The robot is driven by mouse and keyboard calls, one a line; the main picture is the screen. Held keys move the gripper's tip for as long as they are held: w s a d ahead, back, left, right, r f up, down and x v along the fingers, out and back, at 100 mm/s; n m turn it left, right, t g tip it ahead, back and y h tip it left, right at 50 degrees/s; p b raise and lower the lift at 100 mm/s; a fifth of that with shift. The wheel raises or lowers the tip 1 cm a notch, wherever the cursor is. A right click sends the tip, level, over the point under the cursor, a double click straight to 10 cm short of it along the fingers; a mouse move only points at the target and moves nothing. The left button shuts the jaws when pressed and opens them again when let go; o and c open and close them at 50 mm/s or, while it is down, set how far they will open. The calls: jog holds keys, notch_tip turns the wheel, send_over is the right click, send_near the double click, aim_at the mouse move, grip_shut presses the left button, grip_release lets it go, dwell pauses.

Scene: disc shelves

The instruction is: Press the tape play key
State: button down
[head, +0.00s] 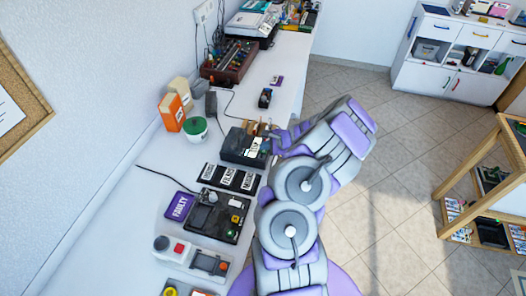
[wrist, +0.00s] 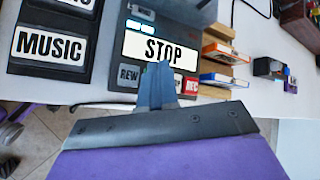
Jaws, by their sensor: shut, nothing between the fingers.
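The tape deck (head: 240,148) is a dark box on the white bench. In the wrist view its display (wrist: 160,48) reads STOP. Below that is a row of keys, with a REW key (wrist: 128,76) at the left and a red REC key (wrist: 191,87) at the right. My gripper (wrist: 158,68) is shut and empty, with its fingertips over the key row between REW and REC. The fingers hide the middle keys, so the play key cannot be made out. I cannot tell whether the fingertips touch a key. In the head view my gripper (head: 273,136) is at the deck's right side.
Black labelled trays (wrist: 46,45), one reading MUSIC, lie left of the deck. A wooden rack with cassettes (wrist: 222,53) stands at its right. A purple FAULTY tray (head: 179,206) and a green-lidded pot (head: 195,127) are on the bench. Open tiled floor lies right of the bench.

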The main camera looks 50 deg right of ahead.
jog(key=shift+d+f, duration=0.25)
jog(key=shift+d, duration=0.15)
jog(key=shift+a, duration=0.35)
jog(key=shift+d+f, duration=0.15)
jog(key=shift+d, duration=0.1)
jog(key=shift+a+r+p, duration=0.25)
jog(key=shift+r+p, duration=0.4)
jog(key=shift+r, duration=0.25)
